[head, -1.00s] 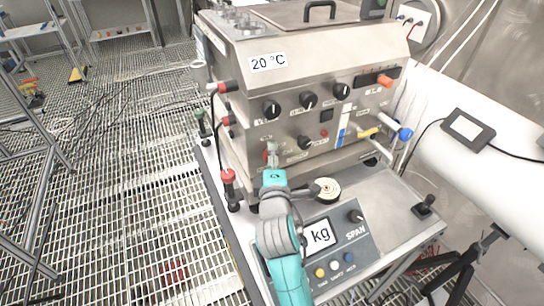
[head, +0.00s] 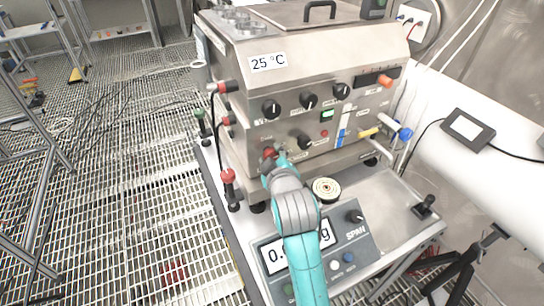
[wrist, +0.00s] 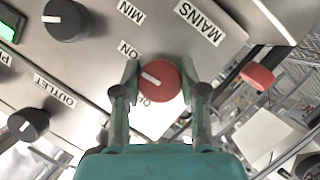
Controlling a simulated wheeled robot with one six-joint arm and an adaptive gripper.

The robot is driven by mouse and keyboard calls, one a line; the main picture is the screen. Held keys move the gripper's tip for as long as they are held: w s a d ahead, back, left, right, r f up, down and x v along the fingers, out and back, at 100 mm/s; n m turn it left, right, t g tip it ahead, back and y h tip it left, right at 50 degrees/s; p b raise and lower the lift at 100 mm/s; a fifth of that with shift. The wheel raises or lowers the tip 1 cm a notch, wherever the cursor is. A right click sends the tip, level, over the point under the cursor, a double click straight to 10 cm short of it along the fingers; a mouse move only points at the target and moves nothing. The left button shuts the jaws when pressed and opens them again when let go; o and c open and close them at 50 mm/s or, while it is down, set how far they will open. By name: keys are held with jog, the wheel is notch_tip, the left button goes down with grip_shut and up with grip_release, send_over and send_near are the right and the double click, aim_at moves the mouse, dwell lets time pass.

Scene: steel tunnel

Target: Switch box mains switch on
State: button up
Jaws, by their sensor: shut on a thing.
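The mains switch is a red round knob (wrist: 160,82) with a white pointer line, below the MAINS label (wrist: 198,22) in the wrist view. Its pointer lies to the left and slightly up, on the side with the ON label (wrist: 128,49); another label below is partly hidden. My gripper (wrist: 160,88) has one finger on each side of the knob and is shut on it. In the head view, the red knob (head: 269,153) shows at the lower left of the steel box's front panel (head: 290,130), with my gripper (head: 277,158) at it.
A lit green indicator (head: 327,114) and several black knobs (head: 271,109) are on the panel. The box display (head: 268,63) reads 25 °C. A scale (head: 355,250) stands in front, partly behind my arm. A round brass-coloured disc (head: 326,189) is close right of my arm. Red-capped fittings (head: 228,176) stand left.

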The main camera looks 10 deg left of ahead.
jog(key=shift+m+g, duration=0.3)
jog(key=shift+m, duration=0.2)
jog(key=o, duration=1.2)
jog(key=shift+c, duration=0.2)
jog(key=v, duration=1.2)
jog(key=shift+d, duration=0.15)
jog(key=shift+f, duration=0.15)
